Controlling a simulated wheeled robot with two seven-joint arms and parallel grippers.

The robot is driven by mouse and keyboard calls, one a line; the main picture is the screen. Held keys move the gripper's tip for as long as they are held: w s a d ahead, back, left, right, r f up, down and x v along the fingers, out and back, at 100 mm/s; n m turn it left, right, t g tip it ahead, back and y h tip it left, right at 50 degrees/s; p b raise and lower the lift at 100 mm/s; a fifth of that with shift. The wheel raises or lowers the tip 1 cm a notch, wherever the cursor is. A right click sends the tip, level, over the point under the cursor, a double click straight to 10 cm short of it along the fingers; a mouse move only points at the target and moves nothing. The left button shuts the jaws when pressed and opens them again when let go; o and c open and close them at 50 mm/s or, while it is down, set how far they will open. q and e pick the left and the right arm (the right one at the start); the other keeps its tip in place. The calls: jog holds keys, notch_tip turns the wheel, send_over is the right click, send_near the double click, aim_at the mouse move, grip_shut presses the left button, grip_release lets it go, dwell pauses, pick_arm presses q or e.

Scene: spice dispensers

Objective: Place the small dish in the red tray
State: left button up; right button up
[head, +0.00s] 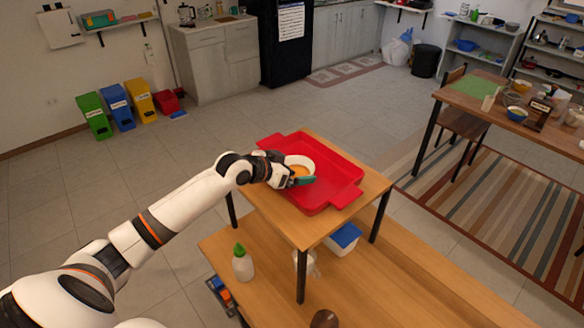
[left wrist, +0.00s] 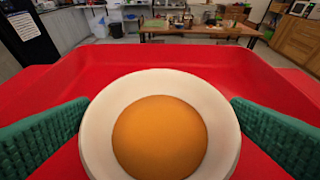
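The small dish (head: 308,162) is a round white bowl with an orange inside. It is within the outline of the red tray (head: 340,182), near the tray's left side; whether it touches the tray floor is hard to tell. My left gripper (head: 296,178) reaches over the tray's left edge. In the left wrist view, the dish (left wrist: 160,135) sits between the green fingers (left wrist: 160,112), which meet its rim on both sides. The gripper looks shut on it. The red tray (left wrist: 225,62) fills the background there. My right gripper is not in view.
The tray sits on a small wooden table (head: 312,232) above a lower wooden bench (head: 370,295). A green-capped bottle (head: 243,265) and a blue-lidded box (head: 344,239) stand below. The tray's right part is empty. A larger table (head: 535,118) stands at right.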

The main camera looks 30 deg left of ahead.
pick_arm(q)
jog(key=shift+s+r, duration=0.1)
jog(key=shift+r, duration=0.1)
jog(key=shift+s+a+r, duration=0.1)
jog(key=shift+s+a, duration=0.1)
jog(key=shift+s, duration=0.15)
jog(key=b+v, duration=0.2)
jog(key=v, duration=0.7)
jog(key=shift+s+b, duration=0.3)
jog(key=shift+b, duration=0.1)
jog(key=shift+s+a+r, duration=0.15)
jog(key=shift+s+r, duration=0.35)
